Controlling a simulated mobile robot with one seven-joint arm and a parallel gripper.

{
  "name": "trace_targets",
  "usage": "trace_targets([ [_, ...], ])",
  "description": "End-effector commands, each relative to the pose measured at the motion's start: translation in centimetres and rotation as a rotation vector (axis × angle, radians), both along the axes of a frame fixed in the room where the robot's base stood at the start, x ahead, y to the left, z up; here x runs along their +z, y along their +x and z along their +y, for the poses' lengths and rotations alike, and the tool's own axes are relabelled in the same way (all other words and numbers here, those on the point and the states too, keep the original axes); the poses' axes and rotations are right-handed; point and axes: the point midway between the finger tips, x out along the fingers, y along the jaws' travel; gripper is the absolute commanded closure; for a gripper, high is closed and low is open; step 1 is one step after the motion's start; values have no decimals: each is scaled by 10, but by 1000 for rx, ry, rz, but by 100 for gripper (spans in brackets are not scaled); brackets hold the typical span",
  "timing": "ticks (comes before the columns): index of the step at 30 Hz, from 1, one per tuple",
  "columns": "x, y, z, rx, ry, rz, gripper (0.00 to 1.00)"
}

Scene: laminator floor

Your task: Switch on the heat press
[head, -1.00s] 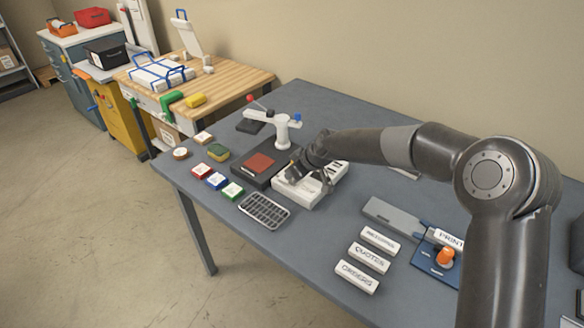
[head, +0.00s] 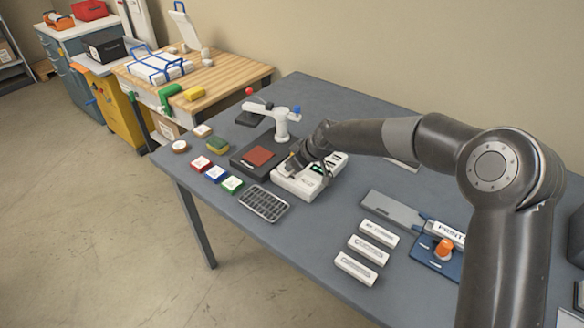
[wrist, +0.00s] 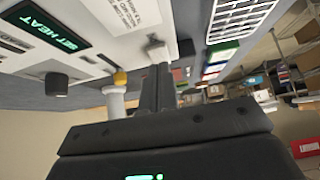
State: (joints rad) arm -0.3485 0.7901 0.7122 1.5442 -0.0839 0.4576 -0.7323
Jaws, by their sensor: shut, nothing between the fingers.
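The heat press has a dark base with a red pad (head: 261,156), a white post with a lever arm (head: 282,120), and a white control box (head: 292,188). In the wrist view, its panel (wrist: 100,40) carries a display (wrist: 45,27) lit green with "SET HEAT". My gripper (head: 292,160) is over the control box. In the wrist view, my gripper's shut, empty fingers (wrist: 157,65) point at a small pale piece at the panel's edge; contact cannot be told.
Red, blue and green blocks (head: 216,180) and a dark grid tray (head: 263,203) lie left of and in front of the press. White labelled blocks (head: 367,251) and a blue plate with an orange knob (head: 446,248) lie to the right. The table's front left is clear.

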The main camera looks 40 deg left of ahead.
Motion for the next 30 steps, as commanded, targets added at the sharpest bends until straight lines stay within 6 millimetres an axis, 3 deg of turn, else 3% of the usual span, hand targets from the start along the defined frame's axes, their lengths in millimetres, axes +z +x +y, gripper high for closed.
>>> trace_targets([
  [13, 6, 0, 0, -1, 1, -1, 100],
  [20, 40, 1, -5, -2, 2, -4, 100],
  [30, 82, 2, -59, -5, 0, -1, 100],
])
